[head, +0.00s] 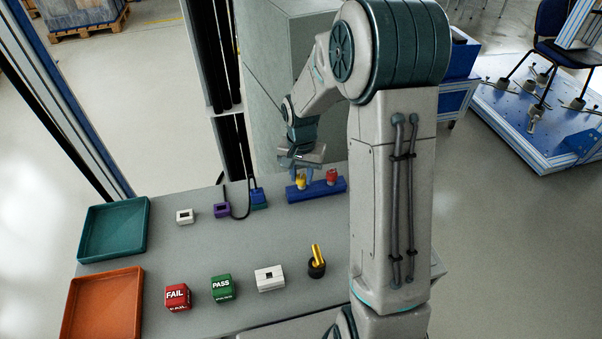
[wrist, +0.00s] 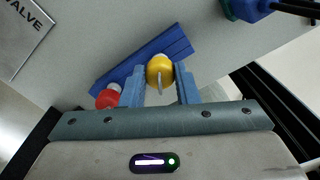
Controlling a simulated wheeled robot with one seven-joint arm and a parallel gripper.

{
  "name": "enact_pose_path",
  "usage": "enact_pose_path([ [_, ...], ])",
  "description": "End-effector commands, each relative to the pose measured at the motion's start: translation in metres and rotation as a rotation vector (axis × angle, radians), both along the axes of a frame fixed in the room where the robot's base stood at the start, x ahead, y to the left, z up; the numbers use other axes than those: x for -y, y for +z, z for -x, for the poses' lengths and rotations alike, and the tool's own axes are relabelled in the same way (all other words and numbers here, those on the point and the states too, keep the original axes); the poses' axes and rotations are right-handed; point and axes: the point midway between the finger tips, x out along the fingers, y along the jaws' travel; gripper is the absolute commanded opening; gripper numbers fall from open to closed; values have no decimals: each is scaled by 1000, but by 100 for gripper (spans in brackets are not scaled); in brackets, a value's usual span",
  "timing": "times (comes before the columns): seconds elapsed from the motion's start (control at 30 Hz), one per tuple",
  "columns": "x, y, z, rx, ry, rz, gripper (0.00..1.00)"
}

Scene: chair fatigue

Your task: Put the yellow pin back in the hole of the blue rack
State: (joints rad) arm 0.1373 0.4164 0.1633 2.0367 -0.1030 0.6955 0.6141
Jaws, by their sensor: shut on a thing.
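The yellow pin (wrist: 160,70) is between the two blue fingers of my gripper (wrist: 160,84), which is shut on it. In the head view the yellow pin (head: 301,181) is upright at the left part of the blue rack (head: 322,191), with my gripper (head: 303,168) above it. The blue rack also shows behind the pin in the wrist view (wrist: 180,49). A red pin (head: 331,176) stands in the right part of the rack; it also shows in the wrist view (wrist: 107,98). The pin's lower end and the hole are hidden, so I cannot tell how deep it sits.
On the grey table (head: 200,250) are a teal tray (head: 115,228), an orange tray (head: 102,300), FAIL (head: 177,297) and PASS (head: 222,288) cubes, a white block (head: 269,279), and a black cup (head: 317,268) with a gold piece. A purple block (head: 222,210) stands left of the rack.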

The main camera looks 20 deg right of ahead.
Motion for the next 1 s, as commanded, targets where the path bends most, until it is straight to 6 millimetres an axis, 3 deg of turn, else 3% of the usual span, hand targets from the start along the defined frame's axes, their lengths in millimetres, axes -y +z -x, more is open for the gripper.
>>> enact_pose_path([
  [0.27,0,-8,0,0,0,0,8],
  [0.3,0,-7,0,0,0,0,39],
  [0.37,0,-7,0,0,0,0,53],
  [0.73,0,-1,0,1,0,0,53],
  [0.87,0,18,-1,5,-1,1,53],
  [1.0,0,50,-1,7,0,0,53],
])
